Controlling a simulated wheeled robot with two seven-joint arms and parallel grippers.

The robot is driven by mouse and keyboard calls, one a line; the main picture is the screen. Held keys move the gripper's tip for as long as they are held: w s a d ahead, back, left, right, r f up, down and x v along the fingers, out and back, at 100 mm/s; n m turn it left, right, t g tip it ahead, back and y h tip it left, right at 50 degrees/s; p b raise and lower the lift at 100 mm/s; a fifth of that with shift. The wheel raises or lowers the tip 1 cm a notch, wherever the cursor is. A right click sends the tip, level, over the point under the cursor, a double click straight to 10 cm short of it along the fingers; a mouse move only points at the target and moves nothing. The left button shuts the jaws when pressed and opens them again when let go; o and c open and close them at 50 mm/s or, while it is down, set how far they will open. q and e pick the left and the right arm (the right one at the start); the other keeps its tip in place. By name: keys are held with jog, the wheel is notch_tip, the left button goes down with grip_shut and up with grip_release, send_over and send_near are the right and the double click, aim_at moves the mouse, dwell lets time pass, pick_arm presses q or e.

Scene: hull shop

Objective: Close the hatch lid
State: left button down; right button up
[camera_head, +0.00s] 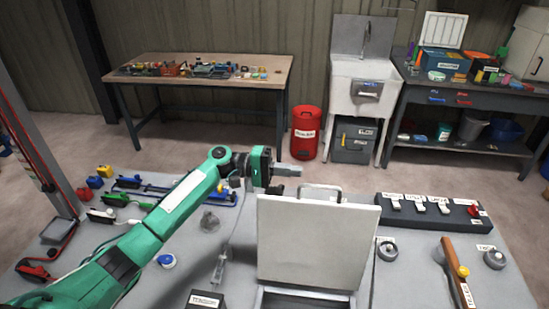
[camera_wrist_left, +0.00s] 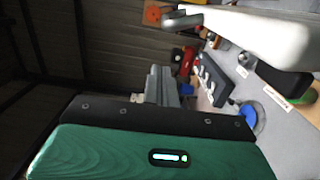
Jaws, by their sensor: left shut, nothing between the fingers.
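The hatch lid (camera_head: 316,243) is a pale grey panel that stands raised, nearly upright, on the near part of the table. Its frame (camera_head: 303,300) shows below it, partly cut off by the picture's bottom edge. A grey handle (camera_head: 322,187) shows at the lid's top edge. My left gripper (camera_head: 302,183) is shut and empty, just above and beyond the lid's top left corner. I cannot tell if it touches the lid. In the left wrist view my shut fingers (camera_wrist_left: 161,85) point away, with a pale panel (camera_wrist_left: 272,42), likely the lid, at upper right. My right gripper is out of view.
A dark switch box (camera_head: 430,210) lies right of the lid. A tool with an orange-brown handle (camera_head: 456,270) and round grey knobs (camera_head: 388,250) are nearer. Blue clamps and small parts lie left, beyond my left arm. A red bin (camera_head: 305,133) stands on the floor behind.

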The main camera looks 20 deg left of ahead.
pick_arm(q)
jog(key=s, duration=0.1)
jog(key=s+d+p, duration=0.1)
jog(key=s, duration=0.1)
jog(key=shift+p, duration=0.3)
jog(key=shift+s, duration=0.15)
